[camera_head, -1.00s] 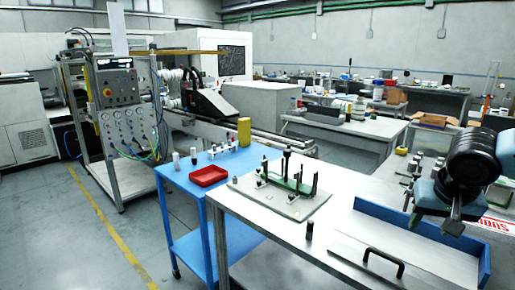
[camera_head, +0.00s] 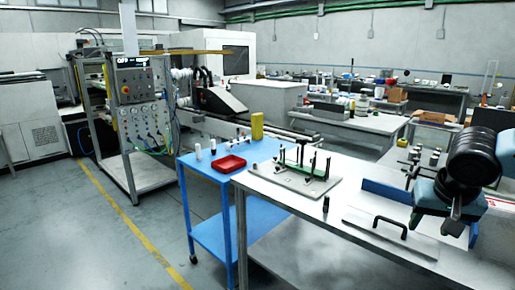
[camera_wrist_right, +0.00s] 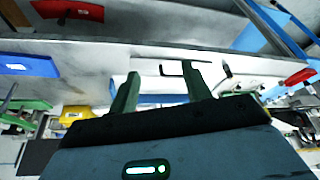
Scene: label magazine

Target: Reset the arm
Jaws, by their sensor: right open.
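My right gripper (camera_head: 434,222) hangs at the right of the head view, above the right part of the metal table (camera_head: 285,222). Its two fingers (camera_wrist_right: 160,85) are apart in the right wrist view, with nothing held between them. The grey panel with a black handle (camera_head: 390,228) lies on the table to the left of the gripper. My left gripper is not in view.
A fixture plate with green parts and black posts (camera_head: 318,186) sits on the table. A black cylinder (camera_head: 326,204) stands near its front edge. A blue cart (camera_head: 220,205) beside it carries a red tray (camera_head: 230,164) and a yellow container (camera_head: 257,126). The floor at left is clear.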

